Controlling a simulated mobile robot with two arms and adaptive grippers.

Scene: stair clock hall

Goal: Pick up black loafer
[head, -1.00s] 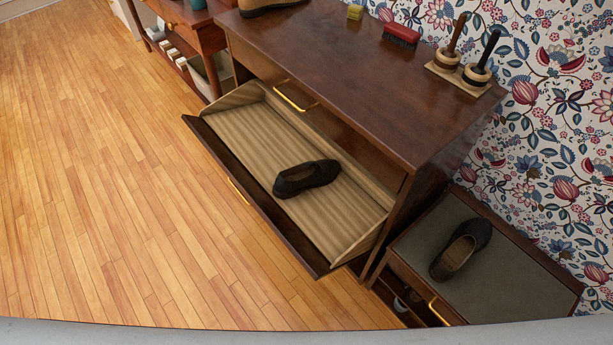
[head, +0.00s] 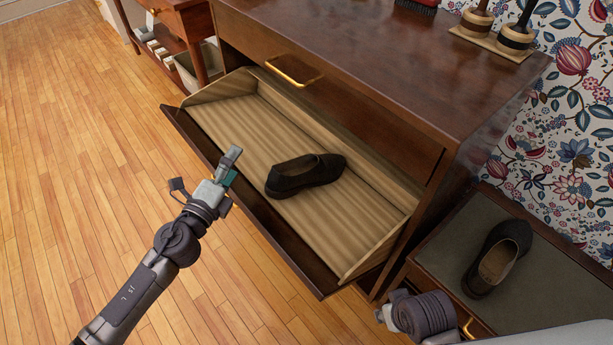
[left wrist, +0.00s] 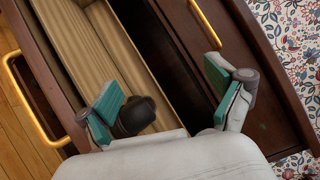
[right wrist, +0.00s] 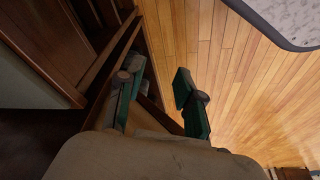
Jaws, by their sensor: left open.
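A black loafer (head: 304,174) lies in the open, ribbed-bottom drawer (head: 345,237) of the brown cabinet. A second dark loafer (head: 497,257) with a brown insole rests on the low bench at the right. My left gripper (head: 229,165) is open and empty above the drawer's front edge, left of the loafer in it. In the left wrist view that loafer (left wrist: 136,115) shows partly, beside the left finger and partly hidden by it. My right gripper (right wrist: 158,98) is open and empty near the bench; in the head view only part of it shows at the bottom.
The cabinet top (head: 370,65) overhangs the drawer's back. Brushes (head: 517,35) stand on it at the far right. The low bench (head: 455,240) stands close to the cabinet's right side. A small table (head: 185,25) is at the back left. The wood floor (head: 90,190) at left is clear.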

